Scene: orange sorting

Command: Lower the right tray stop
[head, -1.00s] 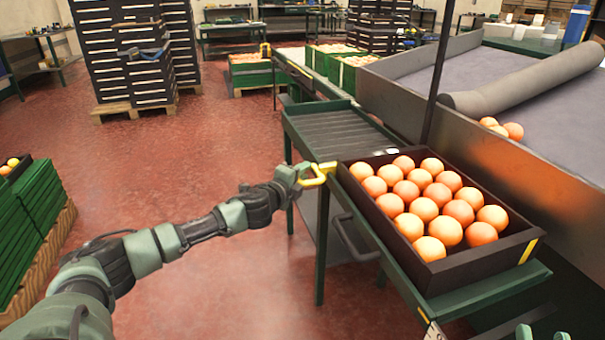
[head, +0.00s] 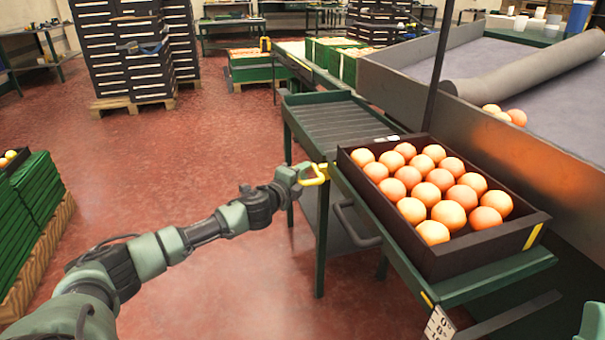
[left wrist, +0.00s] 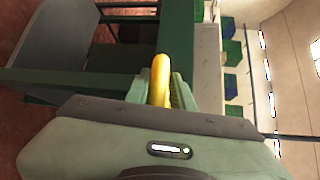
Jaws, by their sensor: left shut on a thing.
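My left gripper (head: 312,176) is shut on a yellow handle (head: 320,174) at the left side of the green roller stand (head: 345,195). In the left wrist view the yellow handle (left wrist: 160,84) stands between the two green fingers. The handle seems to belong to the tray stop, whose other parts I cannot make out. A dark tray (head: 485,262) full of oranges (head: 425,190) rests on the near part of the stand, just right of the handle. My right gripper is not clearly in view; only a green piece shows at the lower right edge.
The rollers (head: 335,120) behind the tray are empty. A small white label (head: 386,138) lies just behind the tray. A large grey bin with a roll (head: 530,70) stands to the right. Green crates (head: 35,200) are stacked at left. The red floor (head: 180,150) between is clear.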

